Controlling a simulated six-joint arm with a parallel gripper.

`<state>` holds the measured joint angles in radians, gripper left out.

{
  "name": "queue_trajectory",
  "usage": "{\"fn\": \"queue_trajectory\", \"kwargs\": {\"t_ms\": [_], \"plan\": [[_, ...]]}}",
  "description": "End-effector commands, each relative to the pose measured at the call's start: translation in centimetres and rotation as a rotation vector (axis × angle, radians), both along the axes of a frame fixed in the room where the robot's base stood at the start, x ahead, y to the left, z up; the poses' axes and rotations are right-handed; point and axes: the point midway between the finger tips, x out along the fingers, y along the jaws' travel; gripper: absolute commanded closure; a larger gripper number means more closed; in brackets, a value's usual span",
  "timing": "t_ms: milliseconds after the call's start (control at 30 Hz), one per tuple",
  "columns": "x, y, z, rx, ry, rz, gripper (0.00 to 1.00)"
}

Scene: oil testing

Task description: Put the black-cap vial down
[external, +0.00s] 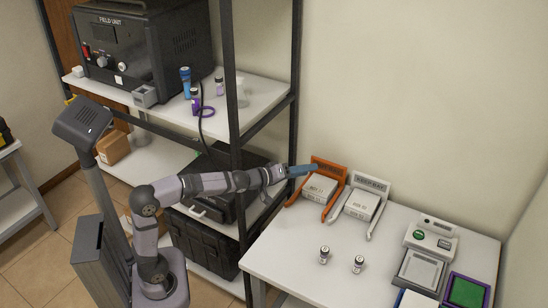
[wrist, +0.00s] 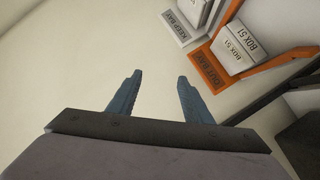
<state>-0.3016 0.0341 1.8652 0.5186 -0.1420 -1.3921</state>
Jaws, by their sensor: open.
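Two small vials stand upright and apart on the white table in the external view, a left vial (external: 324,255) and a right vial (external: 358,264). Both look dark and pale; I cannot tell their cap colours for sure. My gripper (external: 302,171) is above the table's back left side, close to the orange holder (external: 331,187), well away from both vials. In the wrist view my gripper (wrist: 158,92) has its two blue fingers apart with nothing between them. No vial shows in the wrist view.
A white holder (external: 368,205) stands beside the orange one, each holding a box. A device with green buttons (external: 431,236), a balance-like tray (external: 419,270) and a green-purple tray (external: 466,292) are at the right. Shelf posts (external: 231,90) stand left. The table's front middle is clear around the vials.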

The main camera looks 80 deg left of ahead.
Motion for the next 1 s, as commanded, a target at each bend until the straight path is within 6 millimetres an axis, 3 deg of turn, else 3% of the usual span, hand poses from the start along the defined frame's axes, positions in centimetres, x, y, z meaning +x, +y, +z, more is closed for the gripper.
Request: {"fn": "queue_trajectory", "kwargs": {"t_ms": [100,200,300,500,833,1000], "plan": [[1.4,-3.5,2.0,0.213,-0.046,-0.162,0.54],[2.0,-7.2,2.7,0.383,-0.074,-0.316,0.54],[2.1,-10.8,2.6,0.528,-0.091,-0.467,0.54],[1.1,-15.8,1.2,0.711,-0.097,-0.695,0.54],[-1.3,-20.6,-2.2,0.893,-0.072,-0.97,0.54],[-1.6,-20.8,-5.5,0.9,-0.064,-0.993,0.54]]}}
